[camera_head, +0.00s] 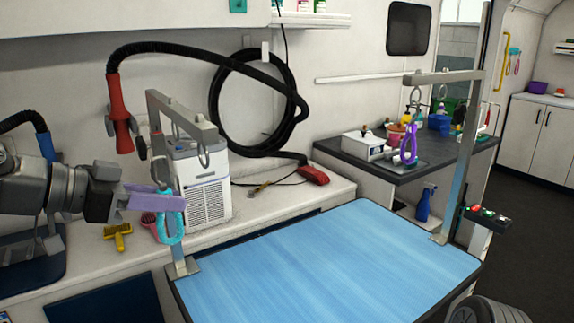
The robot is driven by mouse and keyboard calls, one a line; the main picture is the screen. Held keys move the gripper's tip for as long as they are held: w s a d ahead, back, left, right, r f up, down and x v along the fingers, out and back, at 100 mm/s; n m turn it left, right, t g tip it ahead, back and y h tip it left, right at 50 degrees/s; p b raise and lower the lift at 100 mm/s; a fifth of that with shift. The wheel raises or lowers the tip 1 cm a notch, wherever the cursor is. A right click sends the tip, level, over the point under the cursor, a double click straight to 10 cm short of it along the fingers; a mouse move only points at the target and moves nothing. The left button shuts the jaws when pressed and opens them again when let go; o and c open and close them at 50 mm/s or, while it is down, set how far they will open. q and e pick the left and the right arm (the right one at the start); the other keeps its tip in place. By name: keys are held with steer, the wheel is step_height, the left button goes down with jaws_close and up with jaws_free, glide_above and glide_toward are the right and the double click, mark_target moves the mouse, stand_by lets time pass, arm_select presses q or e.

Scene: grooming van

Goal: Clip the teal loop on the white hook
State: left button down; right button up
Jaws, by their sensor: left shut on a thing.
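The teal loop (170,226) hangs at the tip of my left gripper (165,200), in front of the left grey post by the blue table. My left gripper comes in from the left and is shut on the loop. A lavender piece at its tip covers the loop's upper part. Pale hook-like fittings hang from the left grey bar (182,120), including one fitting (204,155) above and right of the gripper. I cannot tell which fitting is the white hook. The loop is apart from and below that fitting. My right gripper is not in view.
The blue-topped table (335,262) is bare. A white box-shaped unit (206,190), a yellow brush (118,236) and a red-ended hose (119,120) are near the left post.

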arm_select(q)
steer(key=w+f+n+t+y, duration=0.2)
steer(key=w+f+n+y, duration=0.3)
steer(key=w+f, duration=0.3)
steer(key=w+a+f+n+t+y, duration=0.1)
steer(key=w+f+n+t+y, duration=0.2)
steer(key=f, duration=1.1)
steer(key=w+n+y, duration=0.2)
steer(key=w, duration=0.2)
steer(key=shift+w+a+n+y, duration=0.2)
steer(key=shift+w+n+y, duration=0.1)
steer(key=shift+w, duration=0.05)
steer(key=shift+d+f, duration=0.1)
steer(key=shift+f, duration=0.05)
steer(key=s+d+f, duration=1)
steer(key=d, duration=0.2)
steer(key=shift+d, duration=0.35)
